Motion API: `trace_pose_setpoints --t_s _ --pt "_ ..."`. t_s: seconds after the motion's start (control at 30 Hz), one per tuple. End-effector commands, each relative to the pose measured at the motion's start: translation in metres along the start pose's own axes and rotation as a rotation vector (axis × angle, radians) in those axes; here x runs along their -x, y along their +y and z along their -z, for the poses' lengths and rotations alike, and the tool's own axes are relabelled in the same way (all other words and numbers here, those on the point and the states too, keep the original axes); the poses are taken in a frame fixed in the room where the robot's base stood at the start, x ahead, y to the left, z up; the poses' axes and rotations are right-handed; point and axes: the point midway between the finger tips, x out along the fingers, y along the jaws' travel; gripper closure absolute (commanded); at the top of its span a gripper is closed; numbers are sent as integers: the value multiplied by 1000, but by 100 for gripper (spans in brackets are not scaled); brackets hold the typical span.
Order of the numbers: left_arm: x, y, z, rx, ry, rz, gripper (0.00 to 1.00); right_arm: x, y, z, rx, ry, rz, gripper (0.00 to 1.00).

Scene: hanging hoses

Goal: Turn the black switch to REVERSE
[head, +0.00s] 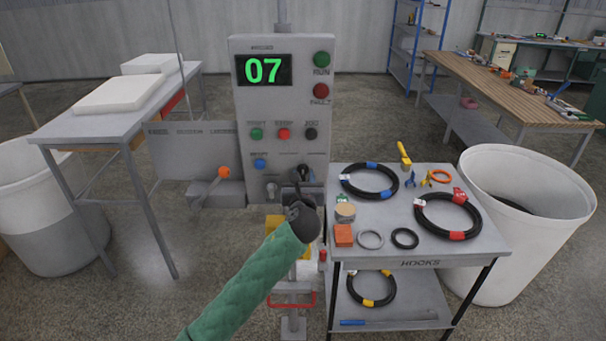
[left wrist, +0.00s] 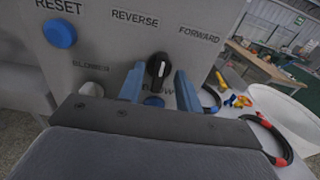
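The black switch (left wrist: 158,66) is a round knob with a white mark on the grey control panel (head: 282,85). In the left wrist view the mark points roughly upward, between the REVERSE label (left wrist: 135,18) and the FORWARD label (left wrist: 198,33). My left gripper (left wrist: 160,85) is open, with one blue finger on each side of the knob; gaps show between knob and fingers. In the head view my left gripper (head: 298,190) is at the panel's lower right and partly covered by my wrist. My right gripper is not in view.
A blue RESET button (left wrist: 60,33) is left of the switch. An orange-knobbed lever (head: 224,173) sticks out at the panel's left. A grey cart (head: 400,252) with coiled hoses stands close on the right, beside a white bin (head: 505,265).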

Motion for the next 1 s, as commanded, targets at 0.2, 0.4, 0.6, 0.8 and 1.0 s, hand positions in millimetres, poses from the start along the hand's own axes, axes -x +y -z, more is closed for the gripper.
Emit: trace_pose_setpoints --t_s 0.2,0.4,0.6,0.8,1.0 --pt "-3 0 1 0 1 -1 65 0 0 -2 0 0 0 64" --pt "-3 0 0 0 0 -1 81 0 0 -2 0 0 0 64" --pt "-3 0 0 0 0 -1 100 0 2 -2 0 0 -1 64" --pt "-3 0 0 18 0 -1 100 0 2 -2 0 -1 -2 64" --pt "-3 1 0 101 0 -1 100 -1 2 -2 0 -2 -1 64"
